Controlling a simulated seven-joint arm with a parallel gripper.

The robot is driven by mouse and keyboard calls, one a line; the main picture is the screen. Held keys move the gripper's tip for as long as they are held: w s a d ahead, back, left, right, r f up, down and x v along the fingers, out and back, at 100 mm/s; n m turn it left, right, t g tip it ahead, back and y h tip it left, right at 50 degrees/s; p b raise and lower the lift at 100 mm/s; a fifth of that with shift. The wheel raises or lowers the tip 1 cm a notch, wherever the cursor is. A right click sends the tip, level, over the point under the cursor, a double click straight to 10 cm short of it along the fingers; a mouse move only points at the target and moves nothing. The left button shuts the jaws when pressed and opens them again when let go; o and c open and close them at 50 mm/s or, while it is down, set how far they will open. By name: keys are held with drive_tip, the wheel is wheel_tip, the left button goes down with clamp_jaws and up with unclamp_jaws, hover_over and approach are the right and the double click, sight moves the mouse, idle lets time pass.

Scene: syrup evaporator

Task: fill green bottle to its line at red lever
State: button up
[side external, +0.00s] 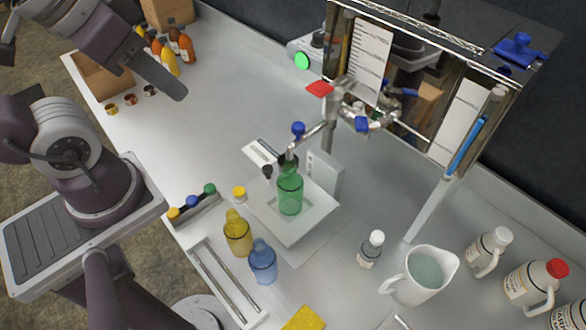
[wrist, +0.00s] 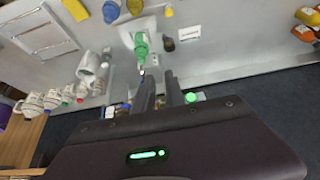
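The green bottle (side external: 290,192) stands upright on a white square tray (side external: 318,222), its mouth under the blue-handled spout (side external: 298,131). Its fill line and liquid level cannot be made out. The red lever (side external: 319,88) sits on the pipework above and right of the bottle, at the evaporator's front. In the wrist view the green bottle (wrist: 141,48) is beyond my fingers. My gripper (wrist: 158,82) shows two dark fingers apart with nothing between them. It is away from the bottle and touches nothing visible. In the side view its fingertips cannot be made out.
A yellow bottle (side external: 238,234) and a blue bottle (side external: 263,262) stand in front of the tray. A cap rack (side external: 192,207) is at the left. The bench's left middle is clear.

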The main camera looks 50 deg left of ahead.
drive_tip(key=shift+r, duration=0.1)
clamp_jaws()
wheel_tip(320, 180, up, 9)
drive_tip(key=n+g, duration=0.6)
drive_tip(key=n, duration=1.2)
hover_over(319, 88)
drive_tip(key=shift+f, duration=0.2)
drive_tip(key=shift+w, duration=0.1)
drive_tip(key=shift+f, duration=0.1)
wheel_tip(319, 88, down, 14)
drive_tip(key=shift+r, duration=0.1)
